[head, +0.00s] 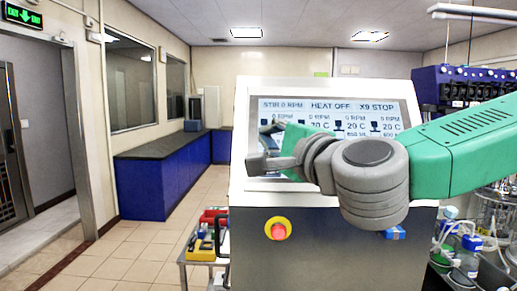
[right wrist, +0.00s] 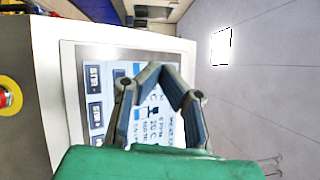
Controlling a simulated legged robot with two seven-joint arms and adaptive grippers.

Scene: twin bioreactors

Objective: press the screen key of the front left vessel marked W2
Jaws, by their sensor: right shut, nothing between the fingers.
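The touch screen (head: 335,107) is set in the sloped light panel of a console. Its top row reads STIR 0 RPM, HEAT OFF and X9 STOP, with columns of readings and small vessel icons below. I cannot read a W2 mark; my arm and gripper cover the lower screen. My right gripper (head: 260,152) is in front of the screen's lower left part, shut and empty. In the right wrist view the screen (right wrist: 97,90) appears turned sideways behind the gripper (right wrist: 160,70). I cannot tell whether the fingertips touch it. My left gripper is not in view.
A red stop button (head: 278,229) on a yellow base is on the console front below the screen. A cart (head: 196,257) with coloured items stands left of the console. Glassware and bottles (head: 468,256) stand at right. The floor at left is clear.

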